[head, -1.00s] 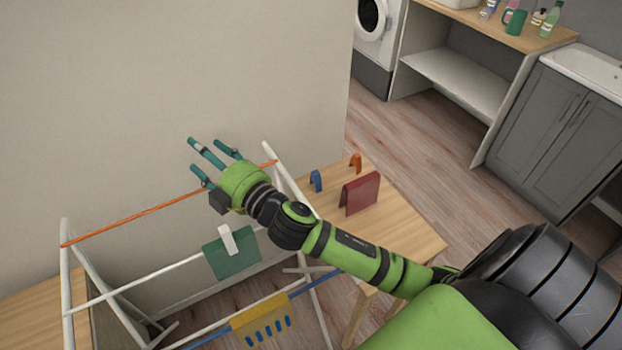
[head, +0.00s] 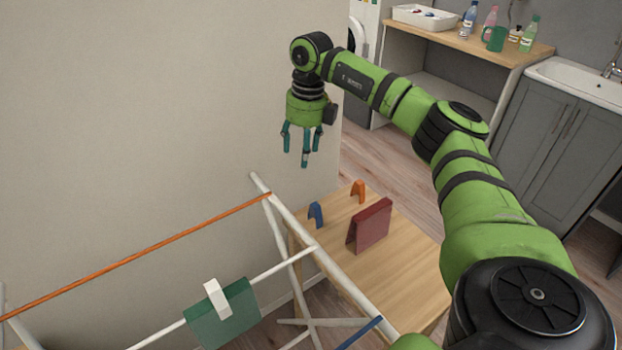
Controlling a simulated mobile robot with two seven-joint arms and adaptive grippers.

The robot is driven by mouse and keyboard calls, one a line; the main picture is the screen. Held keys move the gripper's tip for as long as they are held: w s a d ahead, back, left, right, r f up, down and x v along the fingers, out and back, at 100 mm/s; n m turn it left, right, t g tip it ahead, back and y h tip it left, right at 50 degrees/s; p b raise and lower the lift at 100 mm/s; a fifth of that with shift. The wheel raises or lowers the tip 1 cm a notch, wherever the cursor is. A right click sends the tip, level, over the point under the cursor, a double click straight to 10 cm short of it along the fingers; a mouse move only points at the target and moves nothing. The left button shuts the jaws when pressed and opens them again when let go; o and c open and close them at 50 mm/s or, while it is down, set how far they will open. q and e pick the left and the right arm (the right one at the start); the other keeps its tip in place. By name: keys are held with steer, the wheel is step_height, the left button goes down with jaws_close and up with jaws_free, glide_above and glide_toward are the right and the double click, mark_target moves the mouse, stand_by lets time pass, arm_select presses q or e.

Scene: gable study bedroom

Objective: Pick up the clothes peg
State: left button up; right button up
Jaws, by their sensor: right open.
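A blue peg (head: 315,214) and an orange peg (head: 358,192) stand on the small wooden table (head: 400,270), like upside-down V shapes. A white peg (head: 217,299) sits over a green cloth (head: 238,325) on a rod of the drying rack. My right gripper (head: 302,150) points down with its teal fingers apart and empty. In the picture it is above the blue and orange pegs, with clear space between; its exact height over the table is hard to tell. My left gripper does not show.
A dark red folded item (head: 370,225) stands on the table beside the pegs. The white drying rack (head: 315,247), with an orange rod (head: 140,258), is at the table's left. A plain wall is behind. A counter (head: 470,42) with bottles is at the back right.

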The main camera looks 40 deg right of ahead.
steer(key=b, duration=1.5)
glide_above(314, 213)
steer(key=shift+m+g+h, duration=0.3)
steer(key=shift+h, duration=0.1)
steer(key=f, duration=1.5)
steer(key=shift+w+d+f, duration=0.2)
steer(key=shift+w+f, duration=0.05)
steer(key=shift+s+d+f+b, duration=0.1)
steer(key=shift+d+f+b, duration=0.05)
steer(key=shift+f+b, duration=0.3)
steer(key=shift+f, duration=0.65)
steer(key=f, duration=0.5)
steer(key=shift+w+f, duration=0.25)
steer(key=shift+f, duration=0.15)
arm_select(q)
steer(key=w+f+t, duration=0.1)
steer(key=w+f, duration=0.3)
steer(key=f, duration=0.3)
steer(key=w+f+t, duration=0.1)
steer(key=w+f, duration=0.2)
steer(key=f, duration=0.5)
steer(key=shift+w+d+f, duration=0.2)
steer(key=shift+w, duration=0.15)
arm_select(e)
steer(key=c, duration=1)
